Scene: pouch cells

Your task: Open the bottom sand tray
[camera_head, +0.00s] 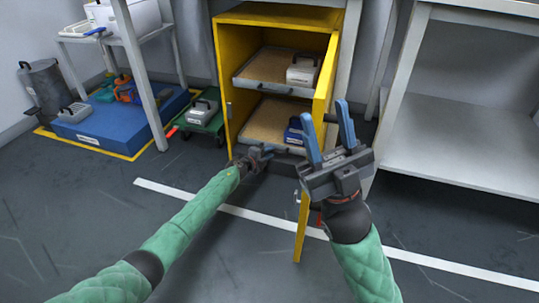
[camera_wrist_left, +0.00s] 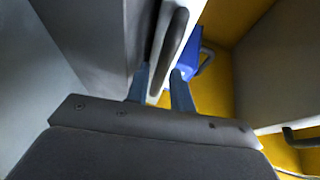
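The bottom sand tray (camera_head: 277,143) sits low in the open yellow cabinet (camera_head: 275,17), inside the cabinet's outline, with a blue case (camera_head: 294,131) on its right part. My left gripper (camera_head: 265,151) is low at the tray's front. In the left wrist view, its fingers (camera_wrist_left: 160,88) are apart with a dark handle bar (camera_wrist_left: 170,45) running between them, nearer the left finger. A gap shows beside the bar; firm contact is not visible. My right gripper (camera_head: 328,135) is raised in front of the cabinet's right side, open and empty.
The upper tray (camera_head: 262,84) holds a white case (camera_head: 302,70). The yellow door (camera_head: 326,80) stands open at right, and a lower yellow panel (camera_head: 302,228) shows below my right gripper. A green trolley (camera_head: 203,122) stands left. Floor in front is mostly clear.

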